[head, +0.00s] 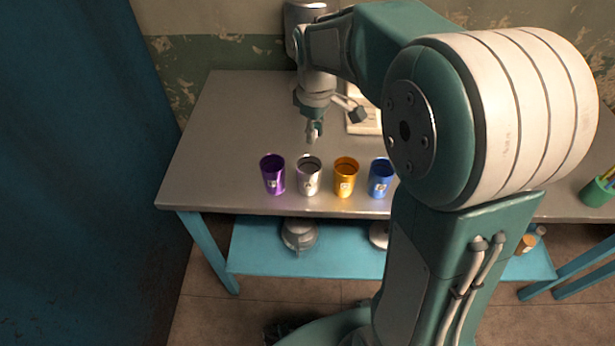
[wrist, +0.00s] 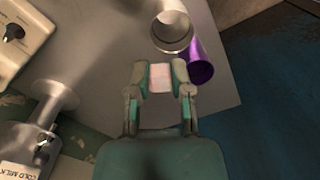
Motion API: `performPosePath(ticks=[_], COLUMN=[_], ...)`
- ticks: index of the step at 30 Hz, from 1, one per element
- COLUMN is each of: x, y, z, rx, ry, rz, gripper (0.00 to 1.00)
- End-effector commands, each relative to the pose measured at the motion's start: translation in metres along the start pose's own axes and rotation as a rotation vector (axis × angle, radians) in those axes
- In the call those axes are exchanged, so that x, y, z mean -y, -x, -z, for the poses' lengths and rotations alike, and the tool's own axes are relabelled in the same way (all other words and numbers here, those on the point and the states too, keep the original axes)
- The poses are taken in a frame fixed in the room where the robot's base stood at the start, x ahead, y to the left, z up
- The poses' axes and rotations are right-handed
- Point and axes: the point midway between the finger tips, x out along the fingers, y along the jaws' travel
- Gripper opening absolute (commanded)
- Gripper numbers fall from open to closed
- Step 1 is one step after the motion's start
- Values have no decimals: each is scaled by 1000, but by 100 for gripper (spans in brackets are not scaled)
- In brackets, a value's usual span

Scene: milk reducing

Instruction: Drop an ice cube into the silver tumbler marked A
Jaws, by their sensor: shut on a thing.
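The silver tumbler (head: 308,177) stands upright near the table's front edge, between a purple and a gold tumbler. Its small label is too small to read. In the wrist view the silver tumbler (wrist: 172,32) shows its open mouth just beyond the fingertips. My gripper (head: 314,134) is above the table, behind the silver tumbler in the head view. In the wrist view my gripper (wrist: 160,79) is shut on a pale pinkish ice cube (wrist: 160,76), held between both fingertips. The cube is apart from the tumbler.
The purple tumbler (head: 272,174) is close on the left, the gold tumbler (head: 345,177) on the right, then a blue tumbler (head: 380,178). A dispenser labelled cold milk (wrist: 28,150) and a box with a knob (wrist: 18,38) show in the wrist view. Table left of the tumblers is clear.

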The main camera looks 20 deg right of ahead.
Motion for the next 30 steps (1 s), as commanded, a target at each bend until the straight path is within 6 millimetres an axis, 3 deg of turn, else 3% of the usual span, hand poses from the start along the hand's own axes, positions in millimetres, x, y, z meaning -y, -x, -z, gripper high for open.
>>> performPosePath(ticks=[6, 17, 18, 20, 30], x=[-1, 0, 0, 0, 0], y=[-20, -24, -24, -24, -23], z=[-1, 0, 0, 0, 0], rx=[0, -1, -1, -1, -1], ry=[-1, -1, -1, -1, -1], rz=[2, -1, -1, -1, -1], gripper=[11, 11, 45, 67, 67])
